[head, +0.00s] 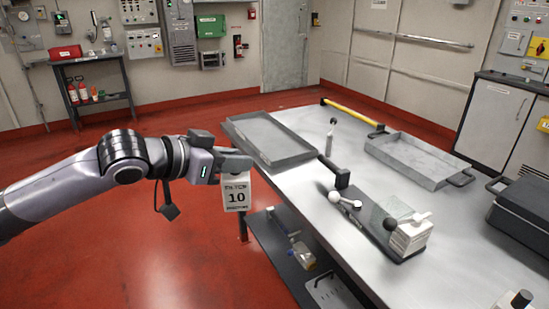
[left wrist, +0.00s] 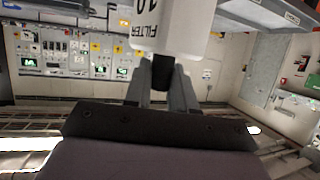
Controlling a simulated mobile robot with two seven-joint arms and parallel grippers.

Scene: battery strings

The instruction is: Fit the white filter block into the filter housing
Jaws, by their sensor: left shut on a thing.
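The white filter block (head: 237,196), printed with a large "10", hangs upright below my left gripper (head: 238,166), off the table's left edge. The gripper is shut on its top. In the left wrist view the block (left wrist: 172,30) shows "FILTER 10" upside down between the fingertips (left wrist: 163,68). What seems to be the filter housing (head: 385,222) stands on the table to the right, apart from the block. It has a dark base, a clear panel, a white ribbed part (head: 410,238) and levers with ball knobs. Its inside cannot be made out. My right gripper is not in view.
The steel table (head: 300,195) has an empty shallow tray (head: 270,138) at its far left and another (head: 418,160) at the back right. A small upright bottle-like item (head: 330,142) and a yellow-handled bar (head: 350,115) are near them. A dark case (head: 522,215) is at right.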

